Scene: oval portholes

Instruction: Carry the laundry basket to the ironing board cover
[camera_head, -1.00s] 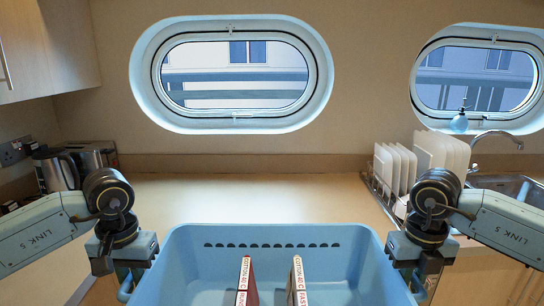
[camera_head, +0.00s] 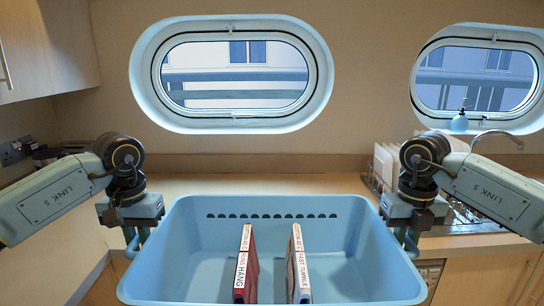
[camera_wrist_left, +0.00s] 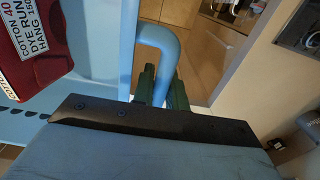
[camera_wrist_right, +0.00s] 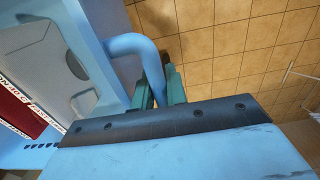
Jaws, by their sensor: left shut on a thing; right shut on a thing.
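The blue laundry basket (camera_head: 272,205) is held level in front of me, in the low middle of the head view. Two upright labelled items stand in it, a dark red one (camera_head: 248,270) and a grey one (camera_head: 297,270). My left gripper (camera_head: 138,240) is shut on the basket's left handle; the handle (camera_wrist_left: 160,35) shows between its green fingers in the left wrist view. My right gripper (camera_head: 405,238) is shut on the right handle, which shows in the right wrist view (camera_wrist_right: 130,42). I cannot make out the ironing board cover in any view.
A wooden counter (camera_head: 250,183) runs behind the basket, below two oval portholes; its visible middle strip is clear. A rack of white plates (camera_head: 384,160), partly hidden by my right arm, and a tap (camera_head: 497,137) stand at the right.

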